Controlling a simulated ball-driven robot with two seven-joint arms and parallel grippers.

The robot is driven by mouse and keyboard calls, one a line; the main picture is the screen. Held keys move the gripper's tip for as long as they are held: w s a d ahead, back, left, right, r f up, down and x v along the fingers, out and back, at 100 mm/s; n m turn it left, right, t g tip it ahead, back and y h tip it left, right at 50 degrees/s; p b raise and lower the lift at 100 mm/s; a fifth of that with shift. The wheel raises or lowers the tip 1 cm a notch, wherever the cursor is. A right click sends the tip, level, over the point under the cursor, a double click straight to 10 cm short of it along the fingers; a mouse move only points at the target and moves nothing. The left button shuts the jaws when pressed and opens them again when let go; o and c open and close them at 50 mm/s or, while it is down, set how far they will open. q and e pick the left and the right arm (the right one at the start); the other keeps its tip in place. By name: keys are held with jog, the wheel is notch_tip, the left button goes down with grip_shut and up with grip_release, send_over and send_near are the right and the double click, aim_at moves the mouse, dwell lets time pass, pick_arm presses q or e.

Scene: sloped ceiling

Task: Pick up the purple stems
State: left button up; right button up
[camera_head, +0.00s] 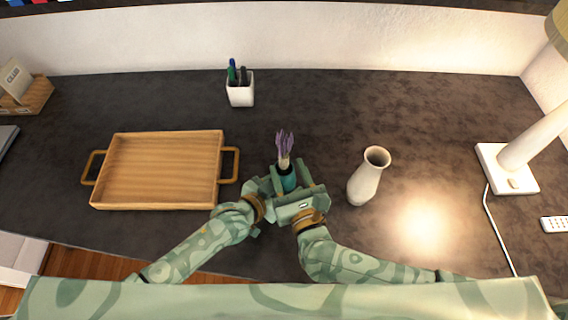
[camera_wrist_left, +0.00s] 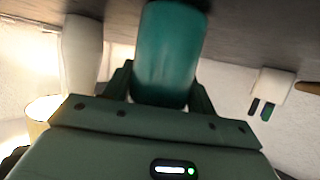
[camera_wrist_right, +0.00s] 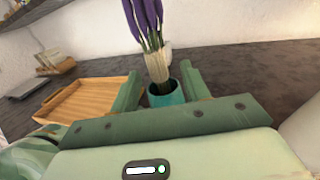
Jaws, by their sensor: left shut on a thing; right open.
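The purple stems (camera_head: 284,143) stand upright in a teal vase (camera_head: 287,180) on the dark desk, near the middle of the head view. The stems show in the right wrist view (camera_wrist_right: 147,29) with a pale wrapped band below the flowers, and the vase rim (camera_wrist_right: 166,96) is under them. My left gripper (camera_wrist_left: 160,85) is shut on the teal vase (camera_wrist_left: 168,50). My right gripper (camera_wrist_right: 158,88) is open, its fingers on either side of the lower stems and vase mouth. Whether they touch the stems I cannot tell.
A wooden tray (camera_head: 160,172) lies to the left. A white vase (camera_head: 369,178) stands close on the right. A white pen cup (camera_head: 240,90) is behind. A lamp (camera_head: 508,168) stands at the far right. The desk between the white vase and lamp is clear.

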aim_at(286, 165)
jog(key=x, duration=0.3)
jog(key=shift+w+a, duration=0.15)
jog(key=shift+w, duration=0.1)
grip_shut()
jog(key=shift+r, duration=0.1)
notch_tip(286, 165, up, 18)
pick_arm(q)
jog(key=o, duration=1.2)
